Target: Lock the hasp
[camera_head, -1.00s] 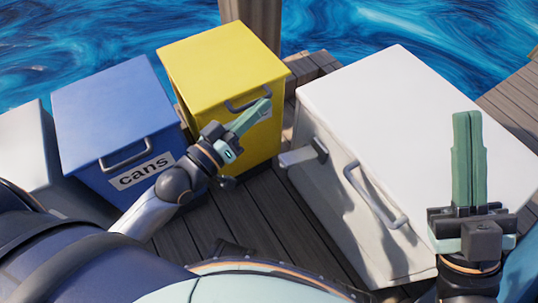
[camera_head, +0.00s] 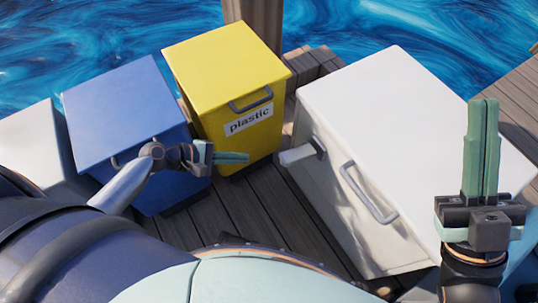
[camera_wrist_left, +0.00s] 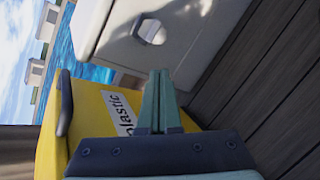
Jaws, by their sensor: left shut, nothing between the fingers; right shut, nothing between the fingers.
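The hasp (camera_head: 302,153) is a pale metal flap with a dark mount on the front of the white box (camera_head: 400,100), left of the box's handle. It sticks out from the front, to the left in the picture. It also shows in the left wrist view (camera_wrist_left: 150,32), near the top. My left gripper (camera_head: 247,158) is shut and empty, pointing right, apart from the hasp and to its left. Its closed fingers also show in the left wrist view (camera_wrist_left: 159,75). My right gripper (camera_head: 483,103) is shut and empty, pointing up in front of the white box's right part.
A yellow bin (camera_head: 215,65) labelled "plastic" stands behind my left gripper. A blue bin (camera_head: 120,105) and a pale box (camera_head: 25,145) stand left of it. The white box has a handle (camera_head: 368,195). Wooden deck planks (camera_head: 260,205) between the bins and box are clear; water lies beyond.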

